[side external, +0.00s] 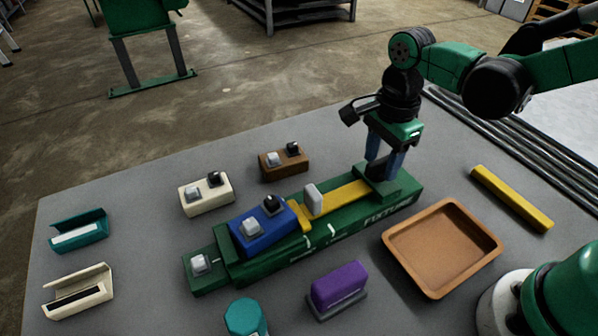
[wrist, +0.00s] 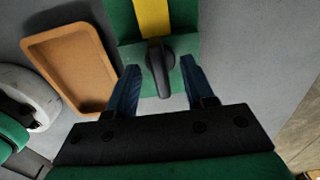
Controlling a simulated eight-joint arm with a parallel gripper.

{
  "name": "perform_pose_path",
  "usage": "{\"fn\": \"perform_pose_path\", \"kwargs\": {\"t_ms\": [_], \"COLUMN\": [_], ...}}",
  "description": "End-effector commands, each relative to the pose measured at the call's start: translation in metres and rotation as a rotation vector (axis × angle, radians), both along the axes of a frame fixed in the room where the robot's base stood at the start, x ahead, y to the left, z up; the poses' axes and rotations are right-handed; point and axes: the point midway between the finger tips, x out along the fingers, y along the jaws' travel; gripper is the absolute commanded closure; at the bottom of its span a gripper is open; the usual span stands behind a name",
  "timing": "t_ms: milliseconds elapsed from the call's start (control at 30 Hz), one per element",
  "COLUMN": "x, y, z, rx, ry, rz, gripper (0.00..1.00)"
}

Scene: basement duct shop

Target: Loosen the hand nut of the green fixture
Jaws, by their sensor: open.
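The long green fixture (side external: 340,232) lies on the grey bench, with a blue block (side external: 262,232) clamped or seated near its left end and a yellow bar (side external: 345,197) along its top. In the wrist view a black elongated handle, apparently the hand nut (wrist: 160,72), stands on the fixture's end block (wrist: 145,88). My gripper (side external: 384,168) points down over the fixture's right end; its blue fingers are open. In the wrist view the fingers (wrist: 159,66) stand either side of the nut with gaps. The side view hides the nut behind the fingers.
A brown tray (side external: 442,292) lies in front of the fixture's right end, with a yellow bar (side external: 512,198) beyond it. A purple block (side external: 338,288) and teal knob (side external: 245,316) stand in front. Cream (side external: 206,197) and brown (side external: 283,165) blocks sit behind.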

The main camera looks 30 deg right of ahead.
Motion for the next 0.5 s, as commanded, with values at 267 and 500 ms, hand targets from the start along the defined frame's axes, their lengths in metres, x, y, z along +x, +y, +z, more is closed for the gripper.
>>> {"fn": "perform_pose_path", "kwargs": {"t_ms": [267, 500], "x": [0.0, 0.0], "y": [0.0, 0.0], "z": [0.0002, 0.0003], "rx": [0.0, 0.0], "ry": [0.0, 0.0], "rz": [0.0, 0.003], "gripper": [1.0, 1.0]}}
